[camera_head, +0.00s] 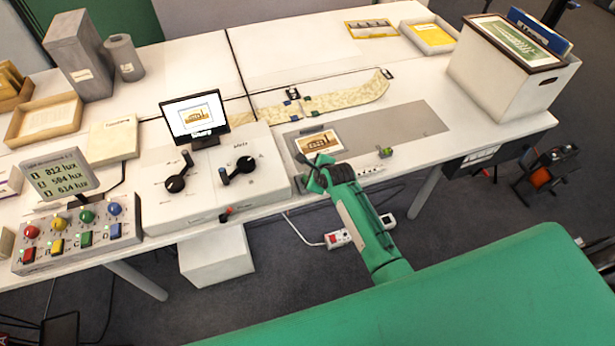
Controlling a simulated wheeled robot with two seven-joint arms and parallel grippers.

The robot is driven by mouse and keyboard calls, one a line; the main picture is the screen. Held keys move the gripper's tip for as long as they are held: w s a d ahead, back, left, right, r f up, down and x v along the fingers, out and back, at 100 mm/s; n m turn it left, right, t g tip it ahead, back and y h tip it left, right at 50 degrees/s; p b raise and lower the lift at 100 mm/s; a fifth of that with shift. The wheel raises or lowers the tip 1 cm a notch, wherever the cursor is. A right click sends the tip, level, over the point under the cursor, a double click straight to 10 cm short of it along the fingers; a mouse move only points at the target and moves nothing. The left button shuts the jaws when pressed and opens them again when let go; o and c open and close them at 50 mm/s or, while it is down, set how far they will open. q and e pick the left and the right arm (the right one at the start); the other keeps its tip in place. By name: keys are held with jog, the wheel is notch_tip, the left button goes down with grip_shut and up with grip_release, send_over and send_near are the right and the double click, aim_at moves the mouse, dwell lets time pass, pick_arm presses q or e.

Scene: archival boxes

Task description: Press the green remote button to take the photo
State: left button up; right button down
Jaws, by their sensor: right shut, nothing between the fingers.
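A small remote with a green button (385,152) lies at the front right of the grey mat (412,124), near the table's front edge. My right gripper (320,166) is shut and empty. It is left of the remote and apart from it, just in front of a brown-toned picture card (322,141), whose lower edge it partly overlaps in the view. A monitor (195,118) left of the mat shows a similar brown picture. My left gripper is not in view.
A console (212,175) with two black levers stands left of my gripper. A panel with coloured knobs (73,240) and a lux display (60,175) are at the far left. A white box (515,75) with folders stands right. A patterned strip (345,97) lies behind the mat.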

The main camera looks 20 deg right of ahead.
jog(key=shift+f, duration=0.15)
dwell(0.7)
jog(key=shift+f, duration=0.25)
jog(key=shift+f, duration=0.55)
dwell(0.8)
jog(key=shift+r, duration=0.1)
jog(key=shift+r+p, duration=0.85)
jog(key=shift+p, duration=0.15)
notch_tip(320, 180, up, 5)
jog(key=p, duration=0.5)
jog(key=shift+p, duration=0.3)
